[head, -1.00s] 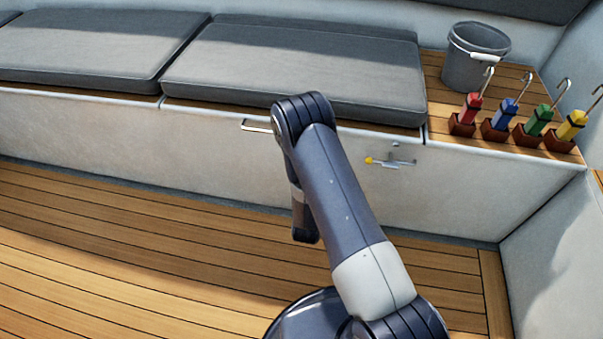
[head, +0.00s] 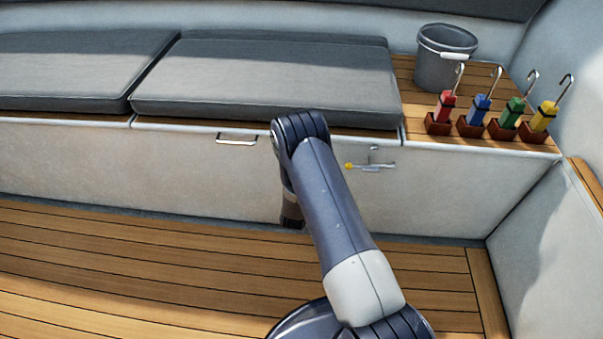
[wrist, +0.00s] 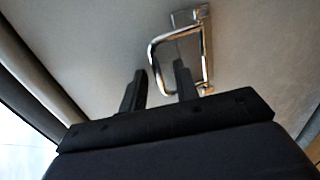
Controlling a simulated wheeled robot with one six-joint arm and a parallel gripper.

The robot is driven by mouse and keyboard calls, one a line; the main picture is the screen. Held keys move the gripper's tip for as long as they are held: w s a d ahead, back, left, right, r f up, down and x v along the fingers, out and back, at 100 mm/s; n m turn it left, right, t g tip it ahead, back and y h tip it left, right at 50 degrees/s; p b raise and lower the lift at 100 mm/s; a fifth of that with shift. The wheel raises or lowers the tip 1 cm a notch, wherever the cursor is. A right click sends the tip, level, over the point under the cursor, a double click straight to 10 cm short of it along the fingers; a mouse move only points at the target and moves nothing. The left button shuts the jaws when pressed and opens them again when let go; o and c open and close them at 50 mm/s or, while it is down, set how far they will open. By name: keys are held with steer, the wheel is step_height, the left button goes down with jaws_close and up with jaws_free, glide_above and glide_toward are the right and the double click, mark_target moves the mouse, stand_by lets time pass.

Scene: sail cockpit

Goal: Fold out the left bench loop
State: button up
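The left bench loop (head: 237,143) is a bright metal loop on the pale bench front, just under the seat edge. It also shows in the wrist view (wrist: 153,62), fixed to a small plate. My gripper (wrist: 160,67) is open, its two dark fingers apart. One finger is left of the loop's near bar and the other overlaps the loop's opening, so the bar appears between them. I cannot tell whether they touch it. In the head view my arm hides the gripper.
A latch with a yellow knob (head: 370,166) sits on the bench front to the right. Grey cushions (head: 270,80) lie on the bench. A grey bucket (head: 440,65) and several coloured hooked handles stand at the right end. The wooden floor (head: 120,260) is clear at left.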

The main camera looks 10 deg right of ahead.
steer(key=shift+c, duration=0.4)
jaws_close()
steer(key=shift+f+b, duration=0.15)
steer(key=shift+b, duration=0.2)
steer(key=shift+s+a+f+t+h+b, duration=0.2)
steer(key=shift+s+f+t+h+b, duration=0.3)
steer(key=shift+t+b, duration=1.3)
steer(key=shift+s+a+f+t+h+b, duration=0.2)
steer(key=shift+s+f+t+h+b, duration=0.6)
steer(key=shift+b, duration=1.7)
steer(key=shift+s+a+r+t+h+b, duration=0.1)
steer(key=shift+s+a+t+b, duration=0.2)
steer(key=shift+t+b, duration=1.65)
steer(key=shift+f, duration=0.1)
